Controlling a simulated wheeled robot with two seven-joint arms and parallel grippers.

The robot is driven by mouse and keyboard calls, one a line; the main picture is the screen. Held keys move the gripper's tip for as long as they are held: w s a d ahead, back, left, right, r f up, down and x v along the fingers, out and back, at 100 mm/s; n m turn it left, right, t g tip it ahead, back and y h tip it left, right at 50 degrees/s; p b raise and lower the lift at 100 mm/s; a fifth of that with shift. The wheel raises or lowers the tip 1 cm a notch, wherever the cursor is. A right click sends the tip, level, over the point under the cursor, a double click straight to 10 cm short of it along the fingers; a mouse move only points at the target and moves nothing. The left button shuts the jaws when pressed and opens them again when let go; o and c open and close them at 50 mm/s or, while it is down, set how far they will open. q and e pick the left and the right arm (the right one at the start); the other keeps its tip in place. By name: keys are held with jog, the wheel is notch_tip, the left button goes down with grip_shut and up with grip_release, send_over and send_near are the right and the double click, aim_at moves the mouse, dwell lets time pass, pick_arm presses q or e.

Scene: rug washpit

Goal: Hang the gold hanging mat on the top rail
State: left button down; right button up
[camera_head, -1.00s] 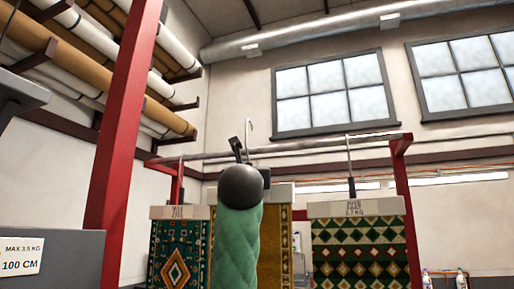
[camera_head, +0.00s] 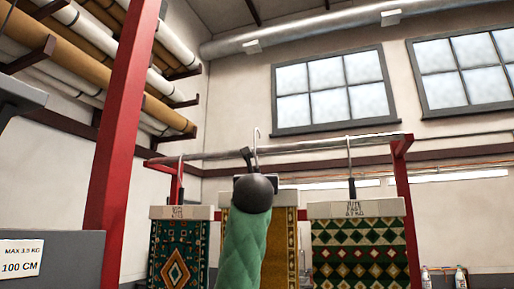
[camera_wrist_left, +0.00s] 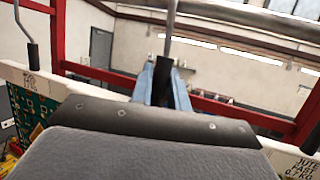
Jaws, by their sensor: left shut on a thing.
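The gold hanging mat (camera_head: 279,250) hangs in the middle of the head view, partly hidden by my green-sleeved left arm. Its hook (camera_head: 256,140) rises above my wrist, and its curved top shows above the grey top rail (camera_head: 220,154). I cannot tell whether the hook touches the rail. My left gripper, seen in the left wrist view (camera_wrist_left: 163,85), is shut on the black grip of the hook stem (camera_wrist_left: 169,35). The jaws are mostly hidden in the head view. My right gripper is not in view.
A green patterned mat (camera_head: 178,255) hangs left and a dark green diamond mat (camera_head: 357,250) right, each by its hook on the rail. Red posts (camera_head: 405,190) hold the rail. A thick red post (camera_head: 128,120) and rolled rugs on racks (camera_head: 110,60) stand left.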

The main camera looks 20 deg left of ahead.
pick_arm(q)
jog(key=shift+w, duration=0.2)
jog(key=shift+w+d, duration=0.1)
jog(key=shift+w, duration=0.5)
jog(key=shift+w+d+p, duration=0.2)
jog(key=shift+w+p, duration=0.6)
jog(key=shift+w, duration=1.55)
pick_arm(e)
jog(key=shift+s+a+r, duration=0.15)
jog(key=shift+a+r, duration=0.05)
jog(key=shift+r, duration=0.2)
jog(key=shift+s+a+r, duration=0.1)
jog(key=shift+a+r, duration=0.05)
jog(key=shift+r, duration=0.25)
pick_arm(q)
jog(key=shift+f, duration=0.15)
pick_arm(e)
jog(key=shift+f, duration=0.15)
pick_arm(q)
jog(key=shift+f+b, duration=0.9)
jog(key=shift+f, duration=0.4)
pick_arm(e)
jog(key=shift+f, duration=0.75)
pick_arm(q)
jog(key=c, duration=1.3)
grip_release()
